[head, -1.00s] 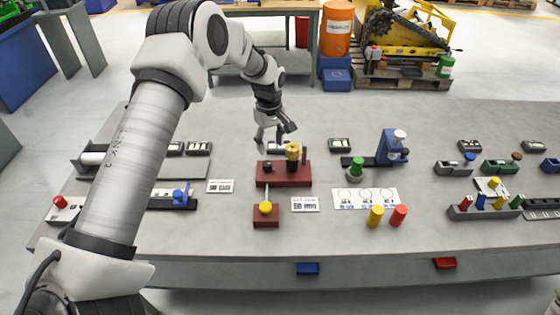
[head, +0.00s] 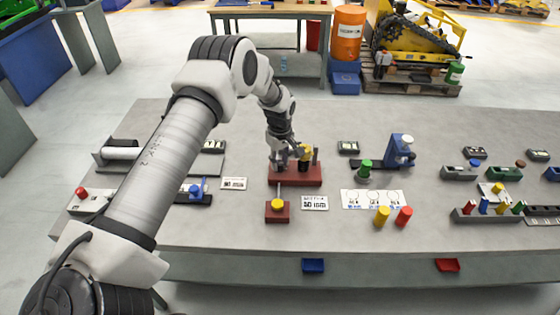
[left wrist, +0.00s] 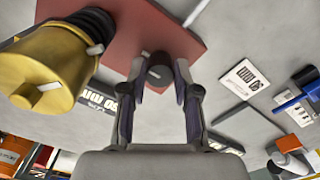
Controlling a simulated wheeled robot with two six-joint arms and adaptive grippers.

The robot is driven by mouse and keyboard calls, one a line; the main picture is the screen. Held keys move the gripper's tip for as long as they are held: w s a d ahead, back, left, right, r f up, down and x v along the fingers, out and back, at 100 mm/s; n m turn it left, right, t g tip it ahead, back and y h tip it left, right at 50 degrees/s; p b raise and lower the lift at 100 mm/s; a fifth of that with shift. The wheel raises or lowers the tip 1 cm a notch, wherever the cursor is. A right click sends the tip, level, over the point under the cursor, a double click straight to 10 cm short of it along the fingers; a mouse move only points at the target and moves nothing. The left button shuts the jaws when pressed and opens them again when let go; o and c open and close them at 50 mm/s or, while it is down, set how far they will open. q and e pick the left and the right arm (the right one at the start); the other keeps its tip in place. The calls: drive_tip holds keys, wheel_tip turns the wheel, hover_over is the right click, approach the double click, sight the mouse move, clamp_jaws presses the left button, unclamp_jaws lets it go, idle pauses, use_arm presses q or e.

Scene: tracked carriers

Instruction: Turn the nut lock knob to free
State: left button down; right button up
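A dark red block (head: 310,178) on the bench carries a yellow-topped round part (head: 305,152) with a dark lower section. The same yellow part is large at the left of the left wrist view (left wrist: 48,68). A small dark knob (left wrist: 159,76) with a light mark stands on the block's left part; I take it for the nut lock knob. My left gripper (head: 279,163) is down over that spot and hides the knob in the head view. In the left wrist view its two fingers (left wrist: 160,68) stand either side of the knob, apart, with slight gaps visible. My right gripper is out of view.
A smaller red block with a yellow knob (head: 277,204) and a white label card (head: 314,203) lie in front. A blue fixture (head: 395,152) and a green knob (head: 365,168) stand to the right. Yellow and red cylinders are near the front edge.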

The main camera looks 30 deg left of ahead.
use_arm(q)
drive_tip(key=shift+s+f, duration=0.1)
drive_tip(key=shift+f, duration=0.15)
drive_tip(key=m+b, duration=0.1)
drive_tip(key=m, duration=0.1)
drive_tip(key=shift+s+f+m+b, duration=0.1)
drive_tip(key=shift+m+b, duration=0.3)
drive_tip(key=m+b, duration=0.2)
drive_tip(key=m, duration=0.3)
drive_tip(key=m+b, duration=0.1)
drive_tip(key=m, duration=0.4)
drive_tip(key=shift+a+m+b, duration=0.1)
drive_tip(key=shift+m+b, duration=0.2)
drive_tip(key=shift+m, duration=0.1)
drive_tip(key=shift+m+b, duration=0.4)
drive_tip(key=shift+m, duration=1.8)
